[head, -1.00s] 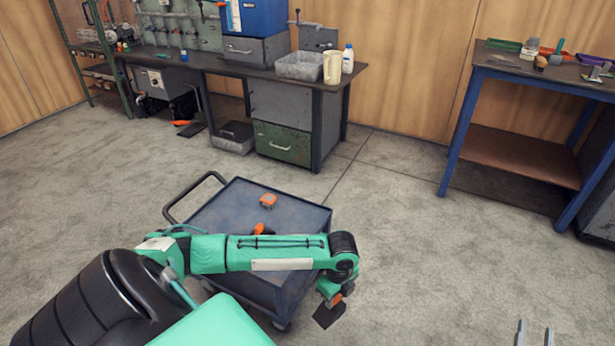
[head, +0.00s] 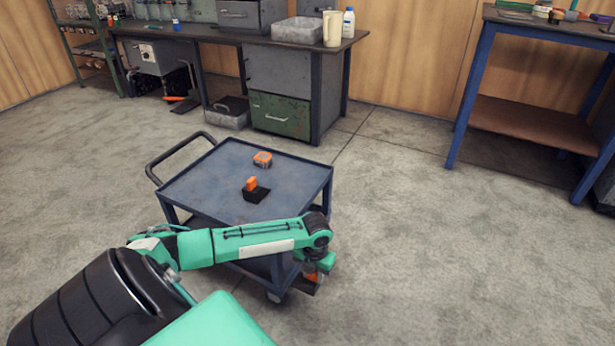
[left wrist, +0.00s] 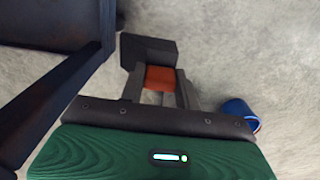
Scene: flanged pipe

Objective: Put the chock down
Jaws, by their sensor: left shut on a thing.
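My left gripper (head: 316,272) is shut on a chock (head: 309,288), low beside the cart's right front corner. In the left wrist view the chock shows as a dark block (left wrist: 148,50) with an orange part (left wrist: 160,78) between the fingers (left wrist: 162,92). The chock is over the grey floor, and I cannot tell whether it touches it. A second black chock with an orange top (head: 256,192) stands on the blue cart's top (head: 215,180). My right gripper is not in view.
An orange and grey object (head: 262,159) lies on the cart. The cart's dark leg (left wrist: 60,95) is close on the left in the wrist view. A blue round object (left wrist: 238,112) is at right there. Open floor (head: 430,260) lies right of the cart.

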